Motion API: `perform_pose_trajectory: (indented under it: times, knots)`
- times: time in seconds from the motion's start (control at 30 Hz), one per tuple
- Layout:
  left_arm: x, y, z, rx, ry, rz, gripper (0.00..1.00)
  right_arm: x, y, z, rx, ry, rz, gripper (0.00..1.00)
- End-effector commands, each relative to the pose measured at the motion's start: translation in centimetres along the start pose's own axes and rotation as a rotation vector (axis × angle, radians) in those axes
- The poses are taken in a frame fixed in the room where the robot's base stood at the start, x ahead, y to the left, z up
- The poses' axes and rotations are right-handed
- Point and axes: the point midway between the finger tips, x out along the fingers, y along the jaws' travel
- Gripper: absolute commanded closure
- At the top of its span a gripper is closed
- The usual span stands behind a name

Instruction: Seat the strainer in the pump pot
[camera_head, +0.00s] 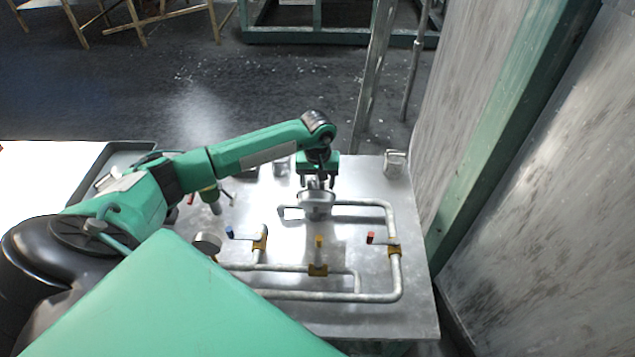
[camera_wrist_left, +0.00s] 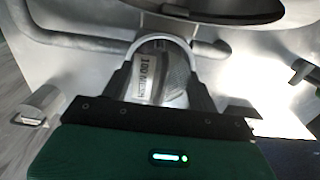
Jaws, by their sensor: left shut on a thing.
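My left gripper (camera_head: 317,184) reaches in from the left and points down over the steel table. It is shut on the strainer (camera_wrist_left: 148,75), a grey metal part with a curved bail and the printed words "100 MESH". The pump pot (camera_head: 316,205) is a grey metal vessel in the pipe line, right below the gripper. In the left wrist view, a round dark opening with a metal rim (camera_wrist_left: 215,18), seemingly the pot, lies just beyond the strainer. The strainer looks apart from the opening, but its height above it is unclear. My right gripper is out of view.
Metal pipes (camera_head: 330,296) run across the steel table (camera_head: 420,310) with blue, yellow and red (camera_head: 371,237) valve handles. A round gauge-like part (camera_head: 208,242) stands left. A small metal block (camera_head: 396,163) sits at the back right. A grey wall (camera_head: 550,180) closes the right side.

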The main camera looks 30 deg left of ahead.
Motion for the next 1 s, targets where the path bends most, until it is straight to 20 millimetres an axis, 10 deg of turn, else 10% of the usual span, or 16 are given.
perform_pose_trajectory:
  times: [0.13,0.63,1.0]
  knots:
    - [0.0,0.0,0.0,0.000,0.000,0.000,0.19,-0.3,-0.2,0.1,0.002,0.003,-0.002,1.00]
    - [-0.7,0.0,0.0,-0.001,0.000,0.000,0.19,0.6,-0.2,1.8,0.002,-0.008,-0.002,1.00]
    - [-9.0,0.0,-0.1,0.001,0.005,0.002,0.19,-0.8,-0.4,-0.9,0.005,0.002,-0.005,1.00]
